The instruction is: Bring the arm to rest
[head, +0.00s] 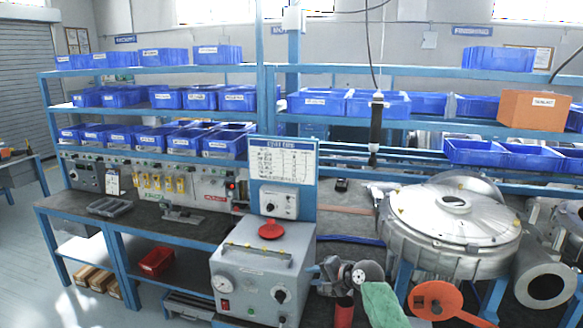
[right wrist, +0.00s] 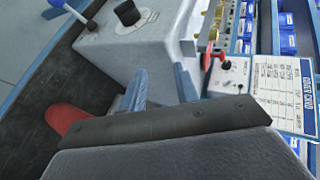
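My right gripper (head: 320,272) is at the lower middle of the head view, close to the right side of the grey tester box (head: 246,268). In the right wrist view its two grey-blue fingers (right wrist: 162,84) stand apart, with nothing seen held between them. The box face with a black knob (right wrist: 127,13) lies beyond the fingers. I cannot tell whether the fingers touch the box. My left gripper is in neither view.
A red cylinder (head: 343,313) stands just below my right gripper. A round metal blower housing (head: 455,215) is at right. Blue-framed shelves with blue bins (head: 323,103) and an orange-brown box (head: 535,110) stand behind. Floor at far left is clear.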

